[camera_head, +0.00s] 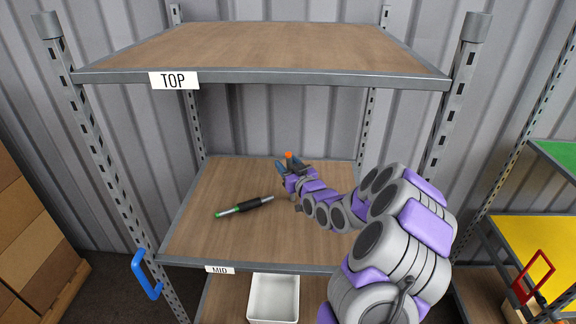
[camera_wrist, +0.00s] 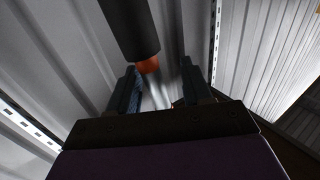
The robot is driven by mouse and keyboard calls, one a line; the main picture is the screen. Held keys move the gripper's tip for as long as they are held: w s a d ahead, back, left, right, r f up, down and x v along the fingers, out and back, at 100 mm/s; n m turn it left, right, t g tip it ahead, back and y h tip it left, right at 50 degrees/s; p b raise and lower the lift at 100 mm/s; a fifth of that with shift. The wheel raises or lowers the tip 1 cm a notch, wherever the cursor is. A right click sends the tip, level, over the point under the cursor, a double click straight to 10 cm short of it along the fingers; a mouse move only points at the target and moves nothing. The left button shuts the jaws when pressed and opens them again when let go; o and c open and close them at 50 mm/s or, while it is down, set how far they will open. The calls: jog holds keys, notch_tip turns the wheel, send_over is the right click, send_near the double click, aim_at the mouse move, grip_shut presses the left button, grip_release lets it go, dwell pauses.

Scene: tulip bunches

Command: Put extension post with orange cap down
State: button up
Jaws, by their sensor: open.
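The extension post with the orange cap shows in the head view only as a small orange cap (camera_head: 288,155) at my gripper's tip; the rest is hidden. In the wrist view its black grip (camera_wrist: 130,27), orange band and silver part run down toward the space between the jaws. My gripper (camera_head: 292,168) is open, with its two fingers apart (camera_wrist: 163,88) on either side of the silver part. It is over the back part of the middle shelf (camera_head: 215,240). I cannot tell whether the post touches the shelf or a finger.
A second post with a black grip (camera_head: 255,203) and a green end lies on the middle shelf, left of my gripper. The top shelf (camera_head: 260,50) hangs above. A white bin (camera_head: 273,298) sits below. The middle shelf's left and front are mostly clear.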

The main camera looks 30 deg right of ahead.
jog(key=shift+s+d+f, duration=0.1)
jog(key=shift+d, duration=0.45)
jog(key=s+p, duration=0.1)
jog(key=s, duration=1.1)
jog(key=s+a+f+n+g, duration=0.25)
jog(key=s+a+g, duration=0.25)
jog(key=a+g, duration=0.5)
jog(key=s+a+r+g, duration=0.2)
jog(key=s+a, duration=0.3)
jog(key=s, duration=0.5)
jog(key=s+a+r+m+g, duration=0.1)
jog(key=s+a+g, duration=0.3)
jog(key=s, duration=0.7)
jog(key=s+a+r+g+y, duration=0.1)
jog(key=s+a+r+g, duration=0.2)
jog(key=s+a, duration=0.5)
jog(key=shift+s+r+m+g, duration=0.15)
jog(key=shift+s+m+g, duration=0.25)
jog(key=shift+s, duration=0.8)
jog(key=shift+d, duration=0.1)
